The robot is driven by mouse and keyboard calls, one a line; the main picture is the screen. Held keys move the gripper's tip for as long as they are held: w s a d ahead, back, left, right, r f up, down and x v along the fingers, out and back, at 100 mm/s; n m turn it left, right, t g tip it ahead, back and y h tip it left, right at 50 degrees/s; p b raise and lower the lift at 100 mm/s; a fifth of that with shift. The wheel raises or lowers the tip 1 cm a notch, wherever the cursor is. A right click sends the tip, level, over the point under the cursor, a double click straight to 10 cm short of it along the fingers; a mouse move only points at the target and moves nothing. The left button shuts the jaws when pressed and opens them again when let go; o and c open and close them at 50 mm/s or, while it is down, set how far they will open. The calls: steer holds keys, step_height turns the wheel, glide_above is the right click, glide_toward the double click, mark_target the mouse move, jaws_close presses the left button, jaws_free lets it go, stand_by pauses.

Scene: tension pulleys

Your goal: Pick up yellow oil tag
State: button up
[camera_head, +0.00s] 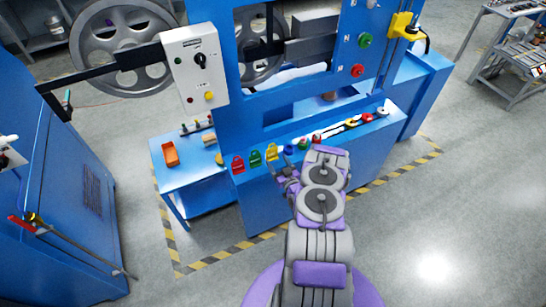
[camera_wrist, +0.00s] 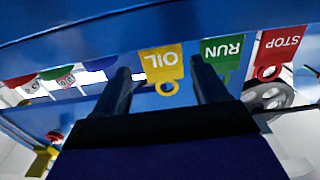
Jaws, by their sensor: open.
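The yellow oil tag (camera_head: 271,152) hangs on the front edge of the blue machine, beside a green tag. In the wrist view the yellow tag (camera_wrist: 162,64) appears upside down with "OIL" on it and a ring-shaped end. My gripper (camera_head: 280,170) is open at the machine's front, close to the yellow tag. In the wrist view my gripper (camera_wrist: 163,72) has one finger on each side of the yellow tag in the picture. Nothing is held. How deep the tag sits between the fingers cannot be told.
A green RUN tag (camera_wrist: 222,52) and a red STOP tag (camera_wrist: 281,47) hang on one side of the yellow tag. A blue tag (camera_head: 288,149) hangs on the other.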

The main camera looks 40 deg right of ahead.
mark_target(272, 153)
steer(key=shift+w+a+r, duration=0.1)
steer(key=shift+w+a, duration=0.05)
steer(key=shift+w, duration=0.4)
steer(key=shift+w+a, duration=0.15)
steer(key=shift+w, duration=0.4)
steer(key=w+d, duration=0.1)
steer(key=w+b, duration=0.1)
steer(key=w, duration=0.1)
steer(key=w+d+b, duration=0.1)
steer(key=w, duration=0.1)
steer(key=shift+d+r, duration=0.25)
steer(key=shift+d, duration=0.1)
steer(key=shift+w+a, duration=0.15)
steer(key=shift+w, duration=0.05)
steer(key=shift+a+r, duration=0.2)
steer(key=shift+a, duration=0.15)
steer(key=shift+d+f, duration=0.15)
steer(key=shift+d, duration=0.25)
steer(key=c, duration=0.7)
steer(key=shift+a, duration=0.15)
